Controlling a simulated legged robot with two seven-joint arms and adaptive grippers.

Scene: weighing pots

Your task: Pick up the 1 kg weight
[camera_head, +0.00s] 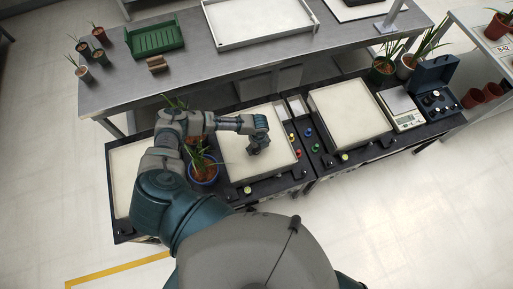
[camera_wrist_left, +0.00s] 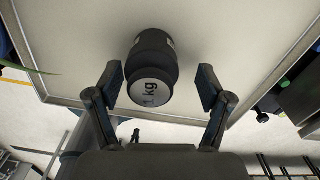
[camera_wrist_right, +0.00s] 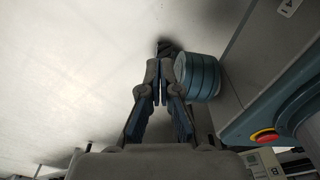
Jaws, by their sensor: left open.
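The 1 kg weight (camera_wrist_left: 152,70) is a dark cylinder with a narrower neck and a pale end face marked "1 kg". In the left wrist view it lies between the two spread fingers of my left gripper (camera_wrist_left: 160,84), with a gap on each side. In the head view my left gripper (camera_head: 259,147) is over the pale top of the middle scale (camera_head: 235,165), and I cannot make out the weight apart from it. My right gripper (camera_wrist_right: 160,72) has its fingers together, holding nothing that I can see; it is out of the head view.
Potted plants (camera_head: 203,172) stand left of the middle scale, partly behind my left arm. Coloured knobs (camera_head: 308,132) are on its right. Another large scale (camera_head: 347,115), a small scale (camera_head: 400,107) and a blue case (camera_head: 433,86) are farther right. A green crate (camera_head: 155,37) is on the back table.

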